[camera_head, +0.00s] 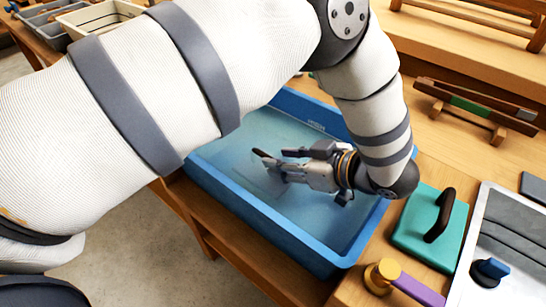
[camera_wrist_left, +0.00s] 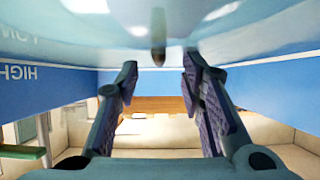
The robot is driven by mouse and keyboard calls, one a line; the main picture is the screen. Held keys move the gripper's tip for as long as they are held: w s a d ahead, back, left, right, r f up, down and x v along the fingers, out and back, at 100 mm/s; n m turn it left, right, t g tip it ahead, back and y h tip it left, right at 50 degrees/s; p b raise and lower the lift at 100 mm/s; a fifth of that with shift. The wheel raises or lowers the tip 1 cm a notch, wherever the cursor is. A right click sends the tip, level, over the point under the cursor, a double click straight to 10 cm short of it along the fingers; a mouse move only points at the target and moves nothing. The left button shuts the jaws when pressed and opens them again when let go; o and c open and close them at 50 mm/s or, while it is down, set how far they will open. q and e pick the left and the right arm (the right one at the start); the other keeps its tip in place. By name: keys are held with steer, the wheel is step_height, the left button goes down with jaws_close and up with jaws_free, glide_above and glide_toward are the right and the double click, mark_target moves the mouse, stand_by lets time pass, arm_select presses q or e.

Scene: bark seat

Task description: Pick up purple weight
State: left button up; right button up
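A purple piece (camera_head: 420,290), which may be the purple weight, lies at the bottom right beside a brass knob (camera_head: 382,274); the frame edge cuts it off. My left gripper (camera_head: 276,158) is inside the blue tub (camera_head: 235,200), away from the purple piece and left of it. Its fingers point left and look apart. No clear purple weight shows there. My right gripper is not in view.
A teal block with a black handle (camera_head: 430,228) and a grey-and-white tray (camera_head: 505,245) with a blue knob stand right of the tub. A wooden rack (camera_head: 470,115) is behind. The tub's blue wall (camera_wrist_left: 270,88) shows in the wrist view.

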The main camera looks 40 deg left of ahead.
mark_target(266, 155)
arm_select(q)
steer(key=x, duration=0.5)
steer(key=shift+a+f, duration=0.1)
steer(key=shift+a, duration=0.25)
steer(key=shift+w, duration=0.1)
jaws_close()
